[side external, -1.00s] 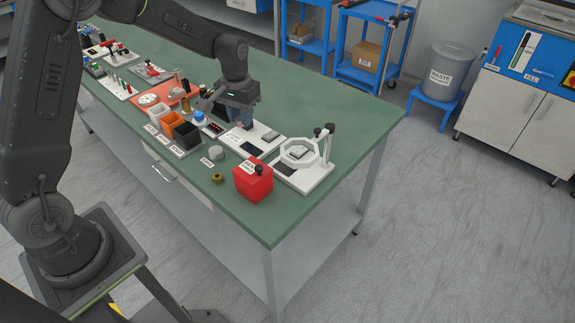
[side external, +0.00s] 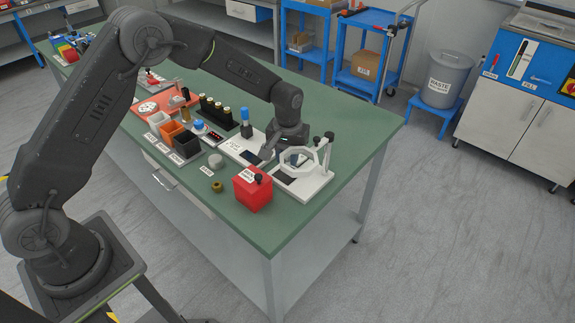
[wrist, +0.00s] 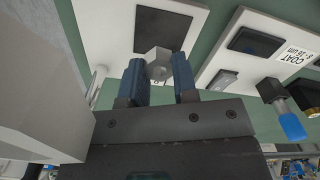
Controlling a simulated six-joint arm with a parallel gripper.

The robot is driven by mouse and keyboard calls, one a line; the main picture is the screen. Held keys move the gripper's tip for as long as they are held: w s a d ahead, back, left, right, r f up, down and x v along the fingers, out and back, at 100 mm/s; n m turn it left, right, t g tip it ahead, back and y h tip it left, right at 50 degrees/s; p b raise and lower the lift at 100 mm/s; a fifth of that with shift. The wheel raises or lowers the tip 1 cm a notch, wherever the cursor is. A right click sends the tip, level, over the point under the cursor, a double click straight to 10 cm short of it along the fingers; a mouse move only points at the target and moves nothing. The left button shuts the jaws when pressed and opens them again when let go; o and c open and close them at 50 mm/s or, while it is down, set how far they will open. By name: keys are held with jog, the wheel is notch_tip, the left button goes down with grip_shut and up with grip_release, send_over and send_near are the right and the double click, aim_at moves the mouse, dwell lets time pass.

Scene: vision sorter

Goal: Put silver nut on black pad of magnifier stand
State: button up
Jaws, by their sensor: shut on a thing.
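My gripper (wrist: 158,78) is shut on the silver nut (wrist: 158,60), which sits between its blue fingertips. The magnifier stand (side external: 318,183) is a white board with a white ring-shaped lens frame and a post at the right of the table. Its black pad (wrist: 162,28) shows just beyond the nut in the wrist view. The nut appears to be above the board, but the gap is hard to judge. In the side view my gripper (side external: 268,152) is beside the stand's left end, and the nut cannot be made out.
A white coating gauge board (wrist: 232,62) with another dark pad lies alongside, with a blue-tipped probe (side external: 246,116) standing on it. A red box (side external: 252,190) and a brass nut (side external: 217,187) stand toward the front. Sorting bins (side external: 187,145) are to the left. The table's right end is clear.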

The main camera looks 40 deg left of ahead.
jog(key=shift+f, duration=1.75)
jog(key=shift+f, duration=0.1)
jog(key=o, duration=0.9)
jog(key=shift+o, duration=0.2)
notch_tip(320, 180, up, 12)
